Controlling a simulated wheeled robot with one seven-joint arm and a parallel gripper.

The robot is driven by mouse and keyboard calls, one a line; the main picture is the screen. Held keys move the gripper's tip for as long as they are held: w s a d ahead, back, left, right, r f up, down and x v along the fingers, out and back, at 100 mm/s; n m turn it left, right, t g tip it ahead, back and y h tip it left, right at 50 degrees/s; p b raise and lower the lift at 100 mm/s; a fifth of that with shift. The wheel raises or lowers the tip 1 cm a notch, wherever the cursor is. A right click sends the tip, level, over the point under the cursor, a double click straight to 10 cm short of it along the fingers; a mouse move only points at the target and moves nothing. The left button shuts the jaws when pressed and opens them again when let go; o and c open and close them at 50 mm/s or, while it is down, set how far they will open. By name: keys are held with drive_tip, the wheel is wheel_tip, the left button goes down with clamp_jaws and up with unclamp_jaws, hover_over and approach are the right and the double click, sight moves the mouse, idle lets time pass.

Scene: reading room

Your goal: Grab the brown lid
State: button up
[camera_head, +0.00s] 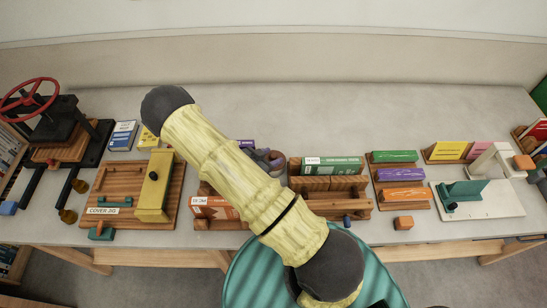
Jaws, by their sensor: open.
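I cannot make out for certain which thing is the brown lid. My yellow arm crosses the middle of the view and hides part of the table. My gripper is not clearly seen; a grey rounded shape (265,158) beside the arm is too unclear to name.
A black press with a red wheel (28,98) stands at the far left. Small brown blocks lie at the front right (403,223) and on a white fixture (523,162). Coloured books stand in wooden holders (397,157). The back of the table (340,115) is clear.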

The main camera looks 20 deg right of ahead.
drive_tip(key=shift+d+f, duration=0.1)
drive_tip(key=shift+f, duration=0.05)
drive_tip(key=shift+c, duration=0.2)
clamp_jaws()
idle(0.4)
wheel_tip(320, 180, up, 10)
drive_tip(key=b, duration=0.1)
drive_tip(key=shift+b, duration=0.4)
idle(0.5)
